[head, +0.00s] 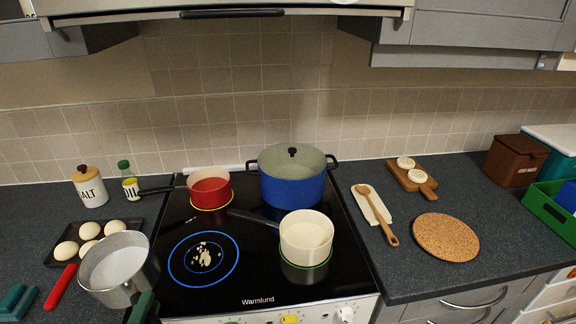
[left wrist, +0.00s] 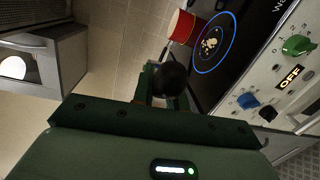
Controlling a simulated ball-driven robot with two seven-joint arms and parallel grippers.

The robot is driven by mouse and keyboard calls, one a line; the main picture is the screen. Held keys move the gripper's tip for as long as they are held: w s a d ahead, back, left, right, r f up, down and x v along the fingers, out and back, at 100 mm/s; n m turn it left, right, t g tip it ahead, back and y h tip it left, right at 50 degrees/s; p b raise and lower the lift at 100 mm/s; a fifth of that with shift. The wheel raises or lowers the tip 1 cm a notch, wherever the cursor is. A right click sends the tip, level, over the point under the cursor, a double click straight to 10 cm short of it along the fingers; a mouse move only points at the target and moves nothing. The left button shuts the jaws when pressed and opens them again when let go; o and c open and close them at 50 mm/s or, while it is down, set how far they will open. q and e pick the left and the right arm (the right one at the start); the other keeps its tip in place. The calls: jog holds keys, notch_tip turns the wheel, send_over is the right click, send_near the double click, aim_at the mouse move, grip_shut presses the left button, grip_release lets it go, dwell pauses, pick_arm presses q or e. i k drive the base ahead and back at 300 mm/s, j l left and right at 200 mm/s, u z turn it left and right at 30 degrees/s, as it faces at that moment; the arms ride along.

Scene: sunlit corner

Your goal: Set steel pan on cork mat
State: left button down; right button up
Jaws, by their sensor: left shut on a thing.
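The steel pan (head: 122,287) is at the lower left of the head view, over the left counter and the hob's left edge. My left gripper (head: 143,306), dark green, is at the pan's near right side, at the bottom edge. It is shut on the pan's handle, mostly hidden; in the left wrist view a dark rounded handle end (left wrist: 168,79) sits between the fingers. The round cork mat (head: 446,237) lies bare on the right counter. My right gripper is not in view.
The hob (head: 260,278) holds a red pan (head: 210,190), a blue lidded pot (head: 291,188) and a cream pan (head: 306,236). Its front left ring is free of pans. A spoon on a rest (head: 375,208), cutting board (head: 412,178) and green crate (head: 548,213) surround the mat.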

aim_at(462, 254)
jog(key=i+l+z, duration=0.1)
jog(key=l+z, duration=0.3)
jog(key=l, duration=2.4)
